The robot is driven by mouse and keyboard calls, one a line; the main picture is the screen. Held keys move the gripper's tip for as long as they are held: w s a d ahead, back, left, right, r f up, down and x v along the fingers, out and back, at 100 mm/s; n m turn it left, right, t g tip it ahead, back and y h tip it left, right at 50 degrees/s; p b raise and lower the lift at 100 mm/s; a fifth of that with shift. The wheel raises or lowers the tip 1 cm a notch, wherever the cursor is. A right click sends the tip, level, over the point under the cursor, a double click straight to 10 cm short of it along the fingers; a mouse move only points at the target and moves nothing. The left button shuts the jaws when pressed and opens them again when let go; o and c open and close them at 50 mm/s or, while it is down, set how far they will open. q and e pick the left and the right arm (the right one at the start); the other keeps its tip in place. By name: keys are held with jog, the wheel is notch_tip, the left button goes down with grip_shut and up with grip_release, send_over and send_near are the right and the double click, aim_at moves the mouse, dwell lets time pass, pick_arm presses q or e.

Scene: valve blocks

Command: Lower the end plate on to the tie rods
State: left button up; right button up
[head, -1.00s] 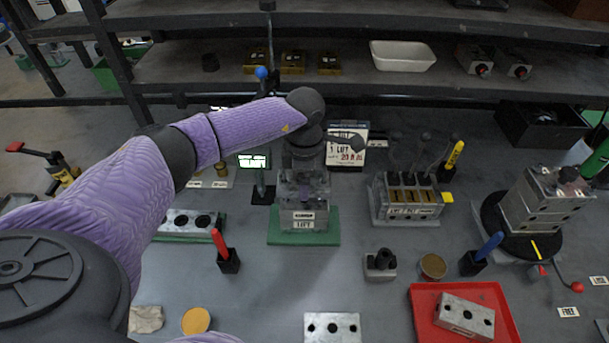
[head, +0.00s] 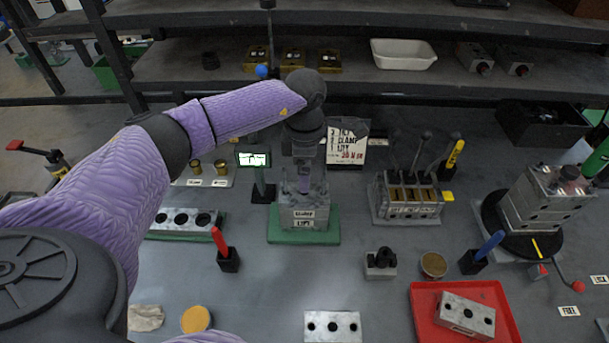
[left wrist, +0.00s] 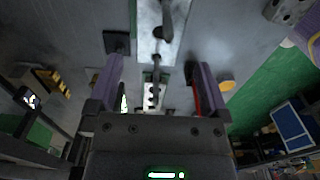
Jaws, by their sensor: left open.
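Flat plates with holes lie at the front (head: 333,326), in the red tray (head: 464,315) and at the left (head: 187,219). I cannot tell which is the end plate. My right gripper is not in view.
A stacked block (head: 545,205) stands on a black round base at the right. A block with levers (head: 408,199) stands right of the green mat. Shelves (head: 230,62) span the back.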

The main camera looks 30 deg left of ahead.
pick_arm(q)
notch_tip(320, 180, up, 6)
jog(key=shift+p, duration=0.3)
